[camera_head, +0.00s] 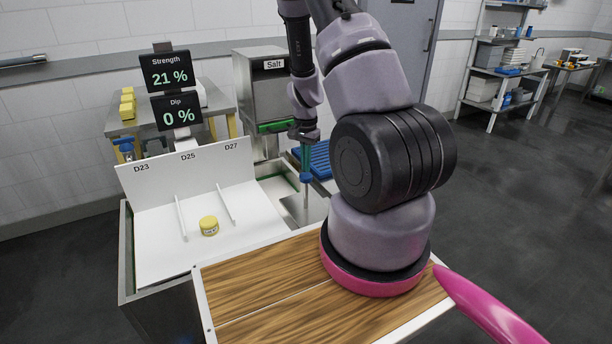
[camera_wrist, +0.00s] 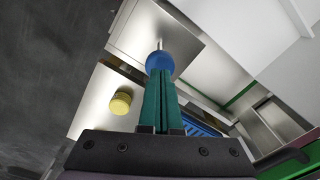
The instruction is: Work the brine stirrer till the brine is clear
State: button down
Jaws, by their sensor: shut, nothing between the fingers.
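The brine stirrer has a blue knob (camera_head: 306,178) on a thin upright metal shaft that goes down into the steel brine basin (camera_head: 291,204). My gripper (camera_head: 305,168) points down with its teal fingers shut and their tips at the knob, with nothing between them. In the wrist view the closed fingers (camera_wrist: 161,80) end against or just over the blue knob (camera_wrist: 160,61); I cannot tell whether they touch. The part of the shaft beyond the knob shows. A display reads "Strength 21 %" (camera_head: 167,72) and "Dip 0 %" (camera_head: 176,112). How clear the brine is cannot be told.
A yellow cheese (camera_head: 209,226) sits on the white board (camera_head: 160,245) between low dividers, left of the basin. The salt hopper (camera_head: 268,95) stands behind the stirrer. A blue rack (camera_head: 320,158) lies right of it. A wooden top (camera_head: 265,280) is in front.

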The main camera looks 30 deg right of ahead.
aim_at(306, 175)
dwell(0.5)
jog(key=shift+f, duration=3.7)
jog(key=shift+r, duration=2.8)
jog(key=shift+r, duration=3)
